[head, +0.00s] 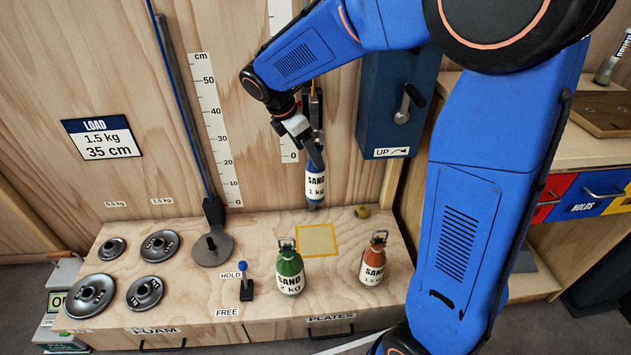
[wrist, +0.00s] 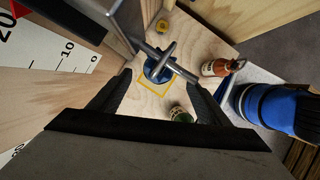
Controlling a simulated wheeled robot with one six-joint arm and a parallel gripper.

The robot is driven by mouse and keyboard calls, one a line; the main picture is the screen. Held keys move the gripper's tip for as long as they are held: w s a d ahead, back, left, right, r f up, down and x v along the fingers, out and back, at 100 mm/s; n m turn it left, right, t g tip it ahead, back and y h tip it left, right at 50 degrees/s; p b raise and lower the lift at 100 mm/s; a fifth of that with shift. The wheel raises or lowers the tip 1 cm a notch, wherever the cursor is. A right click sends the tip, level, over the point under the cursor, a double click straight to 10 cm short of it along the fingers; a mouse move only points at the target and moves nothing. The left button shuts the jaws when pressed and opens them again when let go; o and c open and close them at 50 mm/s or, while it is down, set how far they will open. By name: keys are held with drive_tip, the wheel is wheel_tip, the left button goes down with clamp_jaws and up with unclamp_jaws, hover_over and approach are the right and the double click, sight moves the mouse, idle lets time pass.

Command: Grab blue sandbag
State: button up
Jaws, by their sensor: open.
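The blue sandbag (head: 316,187), labelled SAND 1 kg, is upright against the wooden back panel, above the level of the bench top. My gripper (head: 314,155) is just above it and hides its top. In the wrist view the blue sandbag (wrist: 156,70) shows beyond my gripper (wrist: 158,92), whose dark jaws are spread apart. A grey metal bar with a crosspiece lies over the bag in that view. I cannot tell whether the jaws touch the bag or its top.
A green sandbag (head: 290,270) and an orange-brown sandbag (head: 373,260) stand on the bench. A yellow square (head: 318,240) is marked between them, clear. Several grey discs (head: 145,292) lie left. A blue box with a crank (head: 398,105) is at the right of the gripper.

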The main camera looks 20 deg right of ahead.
sight(312, 164)
drive_tip(key=shift+a+x, duration=0.1)
drive_tip(key=shift+x, duration=1.5)
drive_tip(key=shift+a+x, duration=0.15)
drive_tip(key=shift+x, duration=1.45)
drive_tip(key=shift+f, duration=0.1)
clamp_jaws()
